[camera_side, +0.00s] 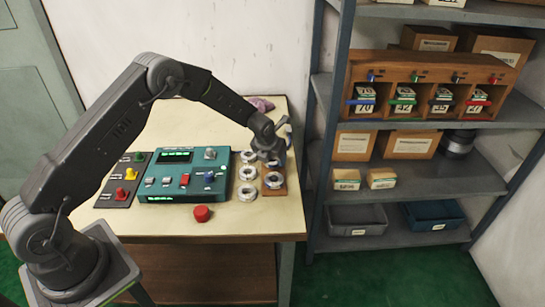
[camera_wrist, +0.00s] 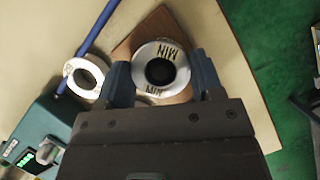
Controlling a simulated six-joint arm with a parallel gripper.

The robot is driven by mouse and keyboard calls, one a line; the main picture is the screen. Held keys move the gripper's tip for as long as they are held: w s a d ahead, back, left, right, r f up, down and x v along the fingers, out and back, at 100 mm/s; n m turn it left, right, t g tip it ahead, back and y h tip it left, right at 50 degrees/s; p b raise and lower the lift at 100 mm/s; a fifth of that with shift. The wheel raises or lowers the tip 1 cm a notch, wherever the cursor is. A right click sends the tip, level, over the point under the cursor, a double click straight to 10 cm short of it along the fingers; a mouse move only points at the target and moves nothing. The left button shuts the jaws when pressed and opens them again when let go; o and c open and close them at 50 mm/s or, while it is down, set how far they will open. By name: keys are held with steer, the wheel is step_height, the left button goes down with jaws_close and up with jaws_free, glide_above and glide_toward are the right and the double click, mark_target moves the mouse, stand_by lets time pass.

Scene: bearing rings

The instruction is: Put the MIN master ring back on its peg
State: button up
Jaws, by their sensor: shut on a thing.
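The MIN master ring (camera_wrist: 145,55), a pale ring marked MIN with a dark centre, sits between the two blue fingers of my gripper (camera_wrist: 162,75) in the wrist view. My gripper is shut on it. In the side view my gripper (camera_side: 271,156) is over the far end of a brown wooden board (camera_side: 276,193) and largely hides the ring. The board (camera_wrist: 125,48) also shows behind the ring in the wrist view. Its peg is hidden, and I cannot tell whether the ring is around it. Another pale ring (camera_side: 274,180) is on the board nearer the camera.
Several loose rings, one at the front (camera_side: 247,194), stand in a column left of the board. A teal control box (camera_side: 160,190) and a red button (camera_side: 202,213) are further left. A blue rod (camera_wrist: 96,36) shows in the wrist view. A shelf rack (camera_side: 325,150) stands right.

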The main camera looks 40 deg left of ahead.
steer(key=o, duration=1.2)
steer(key=shift+o, duration=0.2)
steer(key=shift+r, duration=3.75)
steer(key=shift+r, duration=0.1)
steer(key=s+d+r+n+t, duration=0.1)
steer(key=s+d+r+n, duration=0.1)
steer(key=s+r+n, duration=0.7)
steer(key=s+d+r+n, duration=0.3)
steer(key=s+r+n, duration=0.45)
steer(key=r, duration=0.45)
steer(key=s+d+r+n+h, duration=0.1)
steer(key=s+d+n, duration=0.1)
steer(key=s+n, duration=1.4)
steer(key=s, duration=0.6)
steer(key=shift+d+r, duration=0.15)
steer(key=shift+d, duration=0.15)
